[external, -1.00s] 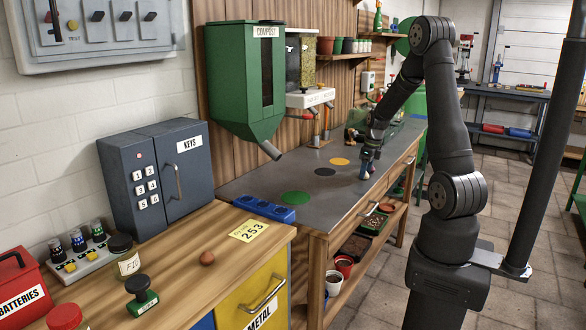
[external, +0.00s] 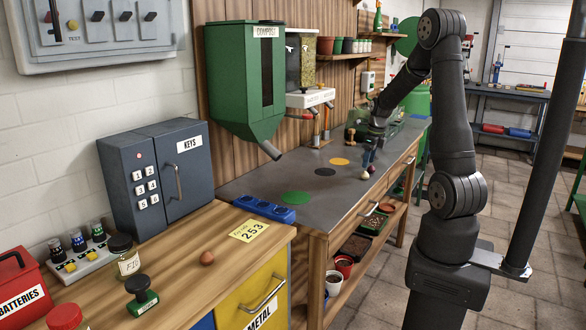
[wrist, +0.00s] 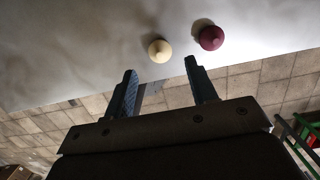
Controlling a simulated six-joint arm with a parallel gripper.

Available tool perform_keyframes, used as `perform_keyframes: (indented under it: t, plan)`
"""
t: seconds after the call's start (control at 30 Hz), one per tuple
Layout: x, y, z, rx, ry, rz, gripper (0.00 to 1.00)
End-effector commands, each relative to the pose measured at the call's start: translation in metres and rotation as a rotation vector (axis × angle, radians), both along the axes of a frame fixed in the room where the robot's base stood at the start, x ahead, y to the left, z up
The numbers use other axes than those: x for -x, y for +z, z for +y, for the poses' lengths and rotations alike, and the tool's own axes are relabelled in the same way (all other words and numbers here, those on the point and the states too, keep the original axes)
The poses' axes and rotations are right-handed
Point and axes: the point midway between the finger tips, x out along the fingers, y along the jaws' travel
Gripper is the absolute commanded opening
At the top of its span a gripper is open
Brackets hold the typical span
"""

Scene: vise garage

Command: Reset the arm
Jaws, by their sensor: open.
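My gripper (wrist: 160,70) is open in the wrist view, with nothing between its two blue fingers. In the external view my gripper (external: 369,152) is over the grey workbench (external: 330,195), near its front edge. Two small round pieces with pointed tops lie on the bench just beyond the fingertips: a cream one (wrist: 160,50) and a maroon one (wrist: 211,38). The cream piece (external: 364,175) and the maroon piece (external: 371,169) also show in the external view, apart from the fingers.
A green compost hopper (external: 245,85) hangs over the bench's back left. Green, black and yellow discs mark the bench top. A blue block (external: 264,208) lies at the near end. A wooden counter (external: 190,265) holds a keys cabinet (external: 160,170). The bench middle is largely clear.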

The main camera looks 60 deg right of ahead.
Motion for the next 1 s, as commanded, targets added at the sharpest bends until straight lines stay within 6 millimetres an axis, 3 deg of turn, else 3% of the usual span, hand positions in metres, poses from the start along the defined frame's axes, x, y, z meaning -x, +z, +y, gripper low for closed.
perform_keyframes:
  t: [0.33,0.57,1.0]
  plan:
    - [-0.008,-0.058,0.0,-0.001,0.0,0.001,0.52]
    - [-0.009,-0.008,-0.001,0.005,-0.001,-0.005,0.52]
    - [0.067,0.035,-0.026,0.002,-0.004,-0.002,0.52]
